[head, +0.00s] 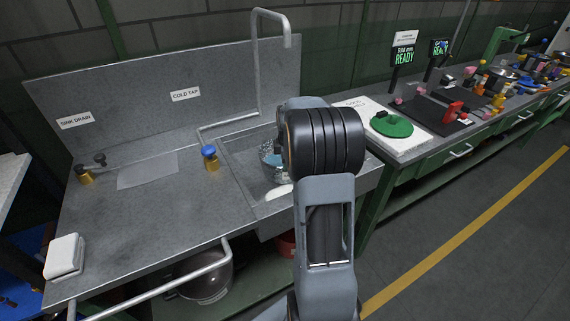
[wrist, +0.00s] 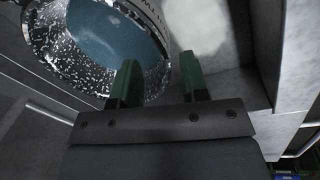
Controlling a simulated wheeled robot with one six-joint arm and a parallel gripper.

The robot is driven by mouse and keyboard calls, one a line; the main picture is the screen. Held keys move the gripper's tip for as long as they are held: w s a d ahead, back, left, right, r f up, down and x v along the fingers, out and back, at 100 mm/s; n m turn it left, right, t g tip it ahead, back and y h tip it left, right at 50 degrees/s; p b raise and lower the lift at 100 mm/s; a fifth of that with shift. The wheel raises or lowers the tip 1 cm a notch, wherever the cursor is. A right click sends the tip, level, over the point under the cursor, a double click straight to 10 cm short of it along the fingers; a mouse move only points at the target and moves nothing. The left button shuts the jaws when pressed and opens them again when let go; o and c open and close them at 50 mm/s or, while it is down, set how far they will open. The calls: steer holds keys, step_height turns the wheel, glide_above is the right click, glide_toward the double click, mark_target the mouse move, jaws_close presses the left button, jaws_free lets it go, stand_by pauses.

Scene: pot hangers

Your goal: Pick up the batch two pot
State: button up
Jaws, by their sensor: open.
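The pot (head: 267,150) stands in the sink basin, mostly hidden behind my arm in the head view. It is metallic and holds something bluish, like water. In the wrist view the pot (wrist: 70,75) fills the upper left, with dark lettering, partly cut off, on its right wall. My gripper (wrist: 160,74) is open with two green fingers. The left finger overlaps the pot and the right finger is to the right of its wall. I cannot tell whether either touches it. My gripper is hidden in the head view.
The sink (head: 240,150) has a tall tap (head: 257,60) behind it. A blue-topped brass valve (head: 210,157) stands left of the basin. A white object (head: 278,192) lies at the basin's front. A green lid (head: 391,125) lies on the right counter.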

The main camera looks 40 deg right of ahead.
mark_target(287, 180)
steer(key=shift+w+f, duration=0.2)
steer(key=shift+f, duration=1.35)
steer(key=shift+w+f, duration=0.15)
steer(key=shift+f, duration=1.4)
jaws_close()
steer(key=shift+w+r, duration=0.1)
steer(key=shift+r, duration=0.05)
